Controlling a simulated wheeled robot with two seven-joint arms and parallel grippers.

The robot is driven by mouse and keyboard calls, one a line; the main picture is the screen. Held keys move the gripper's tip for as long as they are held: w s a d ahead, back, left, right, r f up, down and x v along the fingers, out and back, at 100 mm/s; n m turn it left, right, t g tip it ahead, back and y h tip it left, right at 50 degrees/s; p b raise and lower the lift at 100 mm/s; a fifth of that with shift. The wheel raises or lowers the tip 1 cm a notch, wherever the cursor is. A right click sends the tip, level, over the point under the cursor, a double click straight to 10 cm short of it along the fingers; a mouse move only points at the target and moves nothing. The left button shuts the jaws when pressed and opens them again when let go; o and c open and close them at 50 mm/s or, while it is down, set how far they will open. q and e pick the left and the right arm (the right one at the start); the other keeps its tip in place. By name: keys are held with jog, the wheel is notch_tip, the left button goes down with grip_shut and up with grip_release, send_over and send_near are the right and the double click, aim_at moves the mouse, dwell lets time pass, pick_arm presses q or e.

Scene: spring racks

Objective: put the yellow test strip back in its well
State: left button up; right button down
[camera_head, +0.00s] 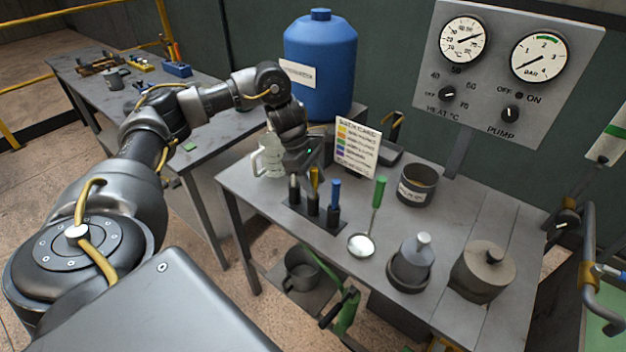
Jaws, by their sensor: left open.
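A yellow strip (314,181) stands upright at the dark rack (306,215) near the table's left front edge. Its lower end is hidden in a dark holder, so I cannot tell how deep it sits. A blue strip (335,190) stands to its right, and a dark, pale-topped piece (294,189) to its left. My left gripper (306,172) is open, pointing down just above and behind the rack, close to the yellow strip's top. I cannot tell whether it touches the strip. My right gripper is not in view.
A colour-chart card (357,149) stands behind the rack, and a glass jug (268,158) is to the left. A green-handled ladle (375,205), a dark pot (416,186) and lidded vessels (482,272) stand to the right. A blue drum (320,65) is behind.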

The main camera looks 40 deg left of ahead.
pick_arm(q)
jog(key=p+v, duration=0.2)
jog(key=v, duration=0.8)
jog(key=shift+r, duration=0.4)
jog(key=shift+a, duration=0.15)
